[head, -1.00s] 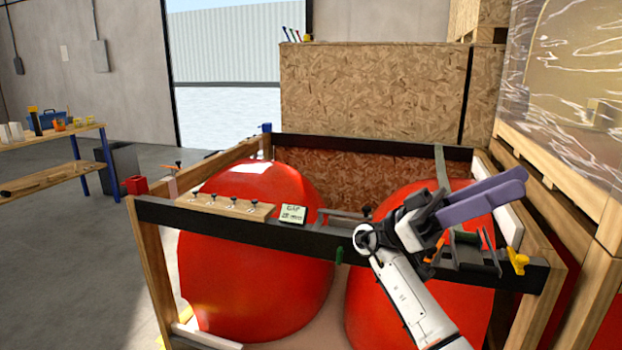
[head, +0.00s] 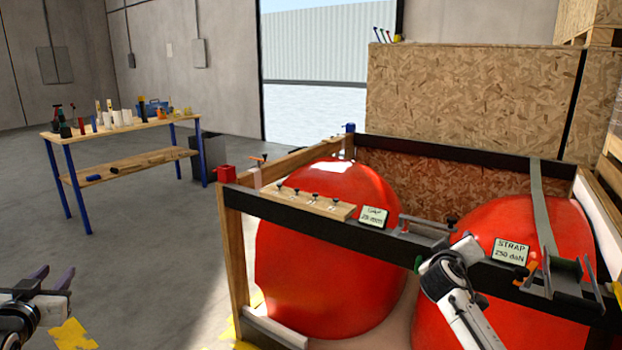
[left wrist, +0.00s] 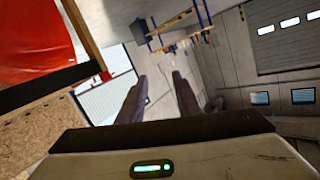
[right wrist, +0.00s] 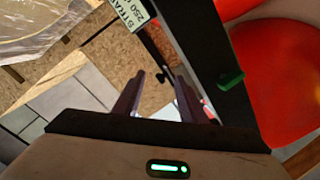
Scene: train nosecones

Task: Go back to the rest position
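My left gripper (head: 52,284) is at the lower left of the head view, over the floor and left of the crate. Its two fingers stand apart with nothing between them, as the left wrist view (left wrist: 160,77) also shows. My right arm reaches up in front of the crate's front beam (head: 300,222); its fingers are hidden in the head view. In the right wrist view, the right gripper's fingers (right wrist: 160,76) are apart and empty, near the beam and the strap label (right wrist: 131,12). Two red nosecones (head: 325,265) (head: 520,225) sit in the crate.
A workbench (head: 130,130) with tools and a grey bin (head: 212,157) stand at the back left. A grey strap (head: 542,210) crosses the right nosecone. A tall chipboard crate (head: 460,95) stands behind.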

